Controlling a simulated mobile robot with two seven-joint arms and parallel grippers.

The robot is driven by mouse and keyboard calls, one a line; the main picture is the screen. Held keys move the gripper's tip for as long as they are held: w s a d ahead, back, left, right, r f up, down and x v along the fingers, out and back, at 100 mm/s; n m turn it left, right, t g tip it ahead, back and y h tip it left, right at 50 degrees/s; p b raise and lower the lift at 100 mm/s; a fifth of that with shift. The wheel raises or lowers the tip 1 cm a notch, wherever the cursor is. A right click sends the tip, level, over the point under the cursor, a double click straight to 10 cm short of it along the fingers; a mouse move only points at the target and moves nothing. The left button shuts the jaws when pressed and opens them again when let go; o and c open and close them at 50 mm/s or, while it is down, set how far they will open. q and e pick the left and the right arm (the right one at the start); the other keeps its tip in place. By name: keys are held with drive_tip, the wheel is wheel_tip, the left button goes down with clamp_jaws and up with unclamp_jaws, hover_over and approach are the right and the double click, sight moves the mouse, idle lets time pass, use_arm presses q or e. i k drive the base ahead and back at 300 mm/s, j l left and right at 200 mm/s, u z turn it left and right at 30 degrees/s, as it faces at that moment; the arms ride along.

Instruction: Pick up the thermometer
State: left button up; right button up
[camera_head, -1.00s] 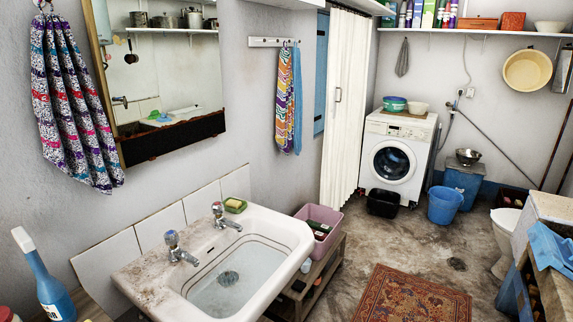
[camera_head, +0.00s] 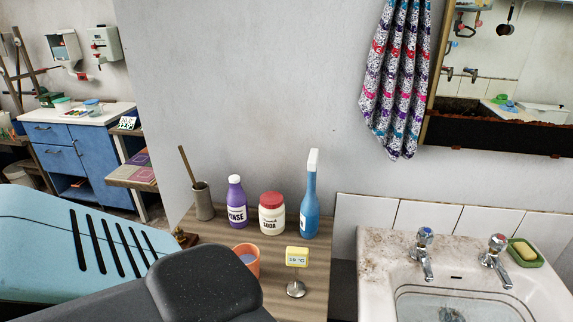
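The thermometer (camera_head: 297,257) is a small yellow block with a white display reading about 19 °C. It stands upright above a round metal base (camera_head: 296,289) on the wooden counter (camera_head: 318,270), left of the sink. An orange cup (camera_head: 247,260) is just left of it. Neither of my grippers is in view. A dark grey rounded part, which looks like one of my arm links, covers the lower middle of the view and hides the counter's near left part.
A purple bottle (camera_head: 236,202), a soda jar (camera_head: 271,215), a blue spray bottle (camera_head: 310,200) and a grey holder with a stick (camera_head: 203,202) line the counter's back. The sink (camera_head: 380,265) is at right. A light blue slotted panel fills the lower left.

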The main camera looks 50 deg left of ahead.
sight(297, 257)
drive_tip(key=i+l+u, duration=0.2)
drive_tip(key=u, duration=0.3)
drive_tip(key=i+l+u, duration=0.15)
drive_tip(key=l+u, duration=0.35)
drive_tip(key=i+l+u, duration=0.1)
drive_tip(key=l+u, duration=0.35)
drive_tip(key=i+l, duration=0.05)
drive_tip(key=l, duration=0.1)
